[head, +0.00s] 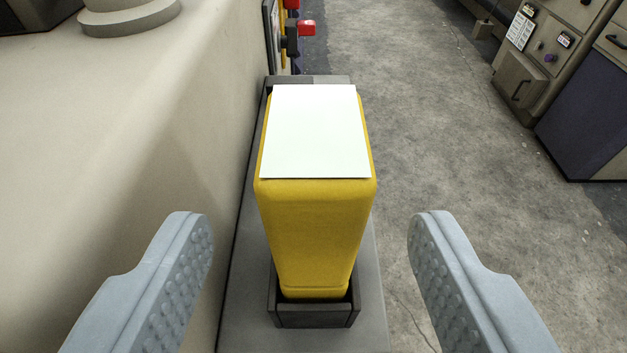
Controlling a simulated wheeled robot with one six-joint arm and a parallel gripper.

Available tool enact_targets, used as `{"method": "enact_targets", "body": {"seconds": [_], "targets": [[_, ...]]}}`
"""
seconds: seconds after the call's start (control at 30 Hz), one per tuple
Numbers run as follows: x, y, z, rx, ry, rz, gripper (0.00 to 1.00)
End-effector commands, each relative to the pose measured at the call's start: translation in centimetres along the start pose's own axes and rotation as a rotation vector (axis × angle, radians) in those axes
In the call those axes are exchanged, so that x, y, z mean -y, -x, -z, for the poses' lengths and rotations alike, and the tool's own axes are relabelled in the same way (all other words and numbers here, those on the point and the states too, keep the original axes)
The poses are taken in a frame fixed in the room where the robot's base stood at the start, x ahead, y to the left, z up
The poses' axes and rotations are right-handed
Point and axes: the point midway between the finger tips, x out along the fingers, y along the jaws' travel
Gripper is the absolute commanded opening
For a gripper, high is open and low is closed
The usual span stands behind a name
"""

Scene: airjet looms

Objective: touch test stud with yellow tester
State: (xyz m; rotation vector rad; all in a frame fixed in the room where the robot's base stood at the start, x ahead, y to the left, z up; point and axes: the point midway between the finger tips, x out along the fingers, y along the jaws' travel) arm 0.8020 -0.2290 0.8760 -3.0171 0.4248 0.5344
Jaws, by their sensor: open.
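The yellow tester (313,230) stands upright in the middle of the head view, with a blank white panel (315,132) on its top face. Its lower end sits in a dark holder (315,317) on a narrow grey shelf. My gripper (311,240) is open, with one grey studded finger to the left of the tester and one to the right. Both fingers are clear of it, with a gap on each side. I cannot make out the test stud in this view.
A beige machine body (110,150) rises close along the left. Red and dark fittings (298,28) stick out beyond the tester. A machine with a control panel (550,50) stands at the far right. The concrete floor (440,150) between is clear.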

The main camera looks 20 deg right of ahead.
Motion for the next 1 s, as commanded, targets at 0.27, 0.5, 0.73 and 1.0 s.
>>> {"method": "enact_targets", "body": {"seconds": [0.27, 0.5, 0.73, 1.0], "targets": [[0.0, -1.1, -0.2, 0.001, 0.000, 0.000, 0.58], [-0.1, -3.6, -0.6, 0.001, -0.001, 0.000, 0.58], [-0.1, -5.7, -0.6, 0.000, -0.001, 0.000, 0.58], [-0.1, -5.8, -0.5, 0.000, -0.001, 0.000, 0.48]]}}
